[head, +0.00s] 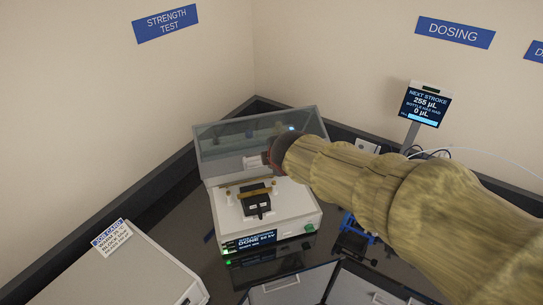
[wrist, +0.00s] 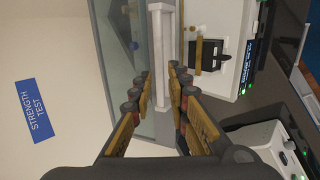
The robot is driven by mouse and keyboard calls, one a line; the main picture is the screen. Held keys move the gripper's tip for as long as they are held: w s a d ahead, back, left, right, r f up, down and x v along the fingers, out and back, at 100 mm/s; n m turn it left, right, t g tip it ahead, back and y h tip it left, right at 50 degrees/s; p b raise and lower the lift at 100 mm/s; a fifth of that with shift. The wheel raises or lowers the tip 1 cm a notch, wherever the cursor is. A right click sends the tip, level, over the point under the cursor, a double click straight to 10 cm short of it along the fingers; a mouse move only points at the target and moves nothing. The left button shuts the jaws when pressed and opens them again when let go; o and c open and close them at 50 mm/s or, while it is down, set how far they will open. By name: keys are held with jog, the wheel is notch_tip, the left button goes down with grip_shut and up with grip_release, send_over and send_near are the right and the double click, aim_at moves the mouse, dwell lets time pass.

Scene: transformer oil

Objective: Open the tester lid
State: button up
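The tester (head: 285,205) is a white box with a lit display on its front. Its lid (head: 222,143), a see-through panel in a grey frame, stands raised at the back; the top with the black test cell (head: 257,204) is exposed. My gripper (head: 264,160) is at the pale bar on the lid's lower front. The lid panel (wrist: 120,45) is left of the handle there; the black cell (wrist: 210,55) is right.
A white labelled box (head: 145,270) stands at the front left. A dosing display (head: 425,106) on a post stands right, behind my arm. Grey panels with handles (head: 285,285) are at the front. Walls close in behind the tester; dark bench is bare at its left.

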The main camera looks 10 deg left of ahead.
jog(key=v, duration=0.4)
jog(key=shift+s+r, duration=0.1)
jog(key=shift+r, duration=0.05)
dwell(0.4)
jog(key=s+d+f+m+g+h+b, duration=0.1)
jog(key=s+d+f+m+b, duration=1)
jog(key=d+f+b, duration=0.3)
jog(key=s+d+f+m+g+h+b, duration=0.2)
jog(key=s+d+f+m+b, duration=1)
jog(key=s+d+f+b, duration=0.2)
notch_tip(320, 180, down, 2)
jog(key=d, duration=0.3)
jog(key=shift+h, duration=0.3)
